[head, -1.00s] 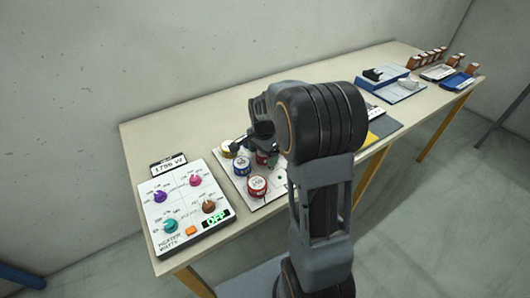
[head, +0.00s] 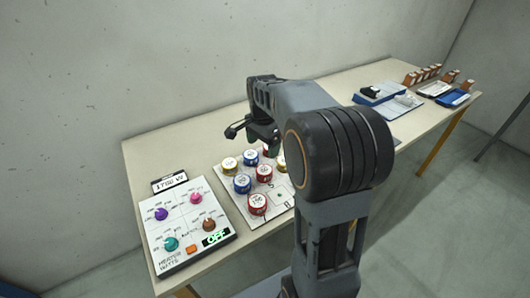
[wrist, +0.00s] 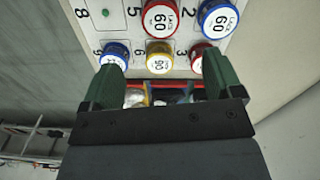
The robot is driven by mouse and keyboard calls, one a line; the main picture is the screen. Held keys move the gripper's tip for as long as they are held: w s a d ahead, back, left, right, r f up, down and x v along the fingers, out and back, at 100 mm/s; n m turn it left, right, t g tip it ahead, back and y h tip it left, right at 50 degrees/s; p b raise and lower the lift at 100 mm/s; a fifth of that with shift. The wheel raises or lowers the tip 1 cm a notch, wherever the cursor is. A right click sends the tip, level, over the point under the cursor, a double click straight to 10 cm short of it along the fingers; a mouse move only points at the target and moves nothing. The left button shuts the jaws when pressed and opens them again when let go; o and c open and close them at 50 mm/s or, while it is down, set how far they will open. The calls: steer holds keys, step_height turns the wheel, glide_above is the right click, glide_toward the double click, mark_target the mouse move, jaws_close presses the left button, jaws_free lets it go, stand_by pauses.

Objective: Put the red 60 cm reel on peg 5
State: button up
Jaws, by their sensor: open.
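The red reel marked 60 (wrist: 158,18) sits in the cell marked 5 of the white peg board (wrist: 82,32). It also shows in the middle of the board in the head view (head: 263,172). My gripper (wrist: 158,75) is open and apart from this reel. In the wrist view no reel is held between its two green fingers, and the reel lies beyond the fingertips. In the head view my gripper (head: 268,142) hangs over the back of the board. My arm hides part of the board's right side there.
A blue reel marked 60 (wrist: 217,18) stands in cell 2. Blue (wrist: 115,50), yellow (wrist: 160,57) and red (wrist: 203,55) reels stand in the row nearer my fingers. Cell 8's peg (wrist: 105,12) is bare. A dial panel (head: 186,228) stands left of the board.

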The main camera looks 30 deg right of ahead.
steer(key=s+a+f+n+t, duration=0.1)
steer(key=s+a+n, duration=0.3)
steer(key=s+n, duration=0.3)
steer(key=s+a+n+t, duration=0.2)
steer(key=s+a+n, duration=0.2)
steer(key=s+n, duration=0.3)
steer(key=shift+s+a+f, duration=0.2)
steer(key=shift+s+f, duration=0.2)
steer(key=shift+s, duration=0.5)
